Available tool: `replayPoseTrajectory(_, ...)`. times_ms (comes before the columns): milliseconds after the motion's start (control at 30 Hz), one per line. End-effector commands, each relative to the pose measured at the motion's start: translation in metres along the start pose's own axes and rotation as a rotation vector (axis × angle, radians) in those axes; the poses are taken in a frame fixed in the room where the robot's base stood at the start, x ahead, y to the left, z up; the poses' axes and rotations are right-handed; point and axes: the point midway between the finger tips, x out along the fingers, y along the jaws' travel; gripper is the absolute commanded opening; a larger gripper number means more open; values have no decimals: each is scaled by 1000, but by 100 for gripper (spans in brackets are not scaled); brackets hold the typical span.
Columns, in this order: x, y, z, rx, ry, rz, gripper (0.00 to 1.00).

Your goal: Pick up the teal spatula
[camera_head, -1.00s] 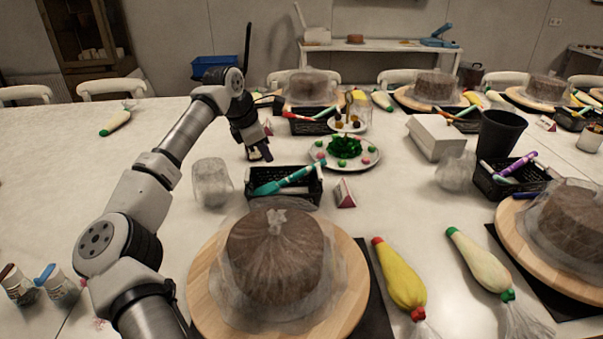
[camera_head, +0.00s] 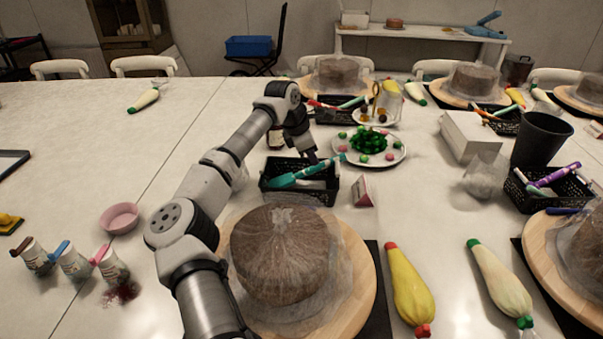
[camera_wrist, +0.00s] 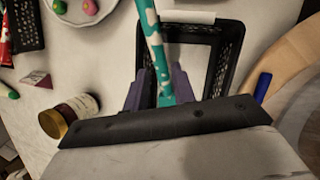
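The teal spatula (camera_head: 292,179) lies slanted across the black basket (camera_head: 300,203), its right end sticking out over the rim. In the wrist view its teal-and-white shaft (camera_wrist: 153,38) runs down towards my gripper (camera_wrist: 161,82). The two purple fingers stand apart, one on each side of the spatula, with gaps beside it. In the head view my gripper (camera_head: 312,158) is just above the back of the basket, near the spatula's right end. Its fingertips are small there, and their height relative to the spatula is hard to tell.
A covered cake (camera_head: 285,255) on a wooden turntable stands in front of the basket. A plate of sweets (camera_head: 398,152) is behind it to the right, and a small card (camera_head: 363,191) beside it. A gold-lidded jar (camera_wrist: 68,115) is close to my gripper.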

Motion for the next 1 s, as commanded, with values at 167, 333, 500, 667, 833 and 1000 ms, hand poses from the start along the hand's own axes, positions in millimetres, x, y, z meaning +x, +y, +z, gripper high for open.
replayPoseTrajectory(167,9,0,-1,-1,-1,-1,26)
replayPoseTrajectory(333,30,1,-4,-3,-2,-4,26)
replayPoseTrajectory(500,52,1,-4,-1,-1,-1,26)
replayPoseTrajectory(667,55,2,-5,0,-1,1,26)
replayPoseTrajectory(833,55,2,-5,0,-1,1,12)
replayPoseTrajectory(1000,54,2,-5,0,-1,1,0)
